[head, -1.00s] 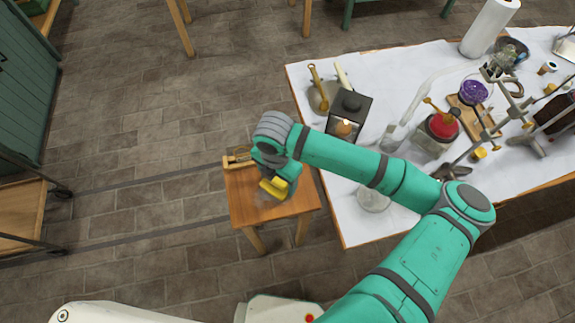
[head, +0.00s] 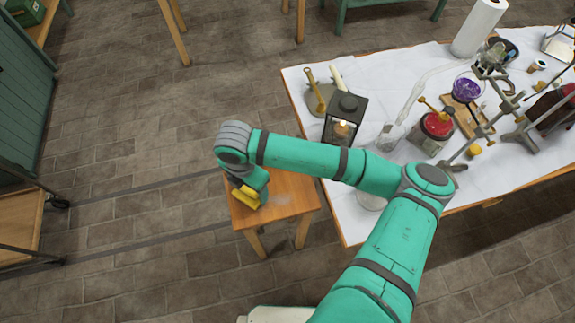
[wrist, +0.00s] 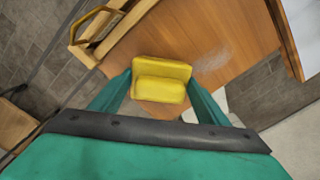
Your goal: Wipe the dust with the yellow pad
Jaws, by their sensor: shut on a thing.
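The yellow pad (head: 247,196) is held in my gripper (head: 250,190), low over the left part of the small wooden stool (head: 290,205). In the wrist view the yellow pad (wrist: 160,78) sits between the two teal fingers of my gripper (wrist: 160,92), which is shut on it. I cannot tell whether the pad touches the wood. A faint pale patch of dust (wrist: 212,56) lies on the stool top to the right of the pad. It shows as a light smear in the head view (head: 279,199).
A wooden holder with a brass-coloured handle (wrist: 95,25) is at the stool's edge. The white-covered table (head: 300,85) stands close on the right, bearing a black lantern (head: 345,112), a red-topped jar (head: 436,125) and other glassware. Bare stone floor (head: 130,150) lies to the left.

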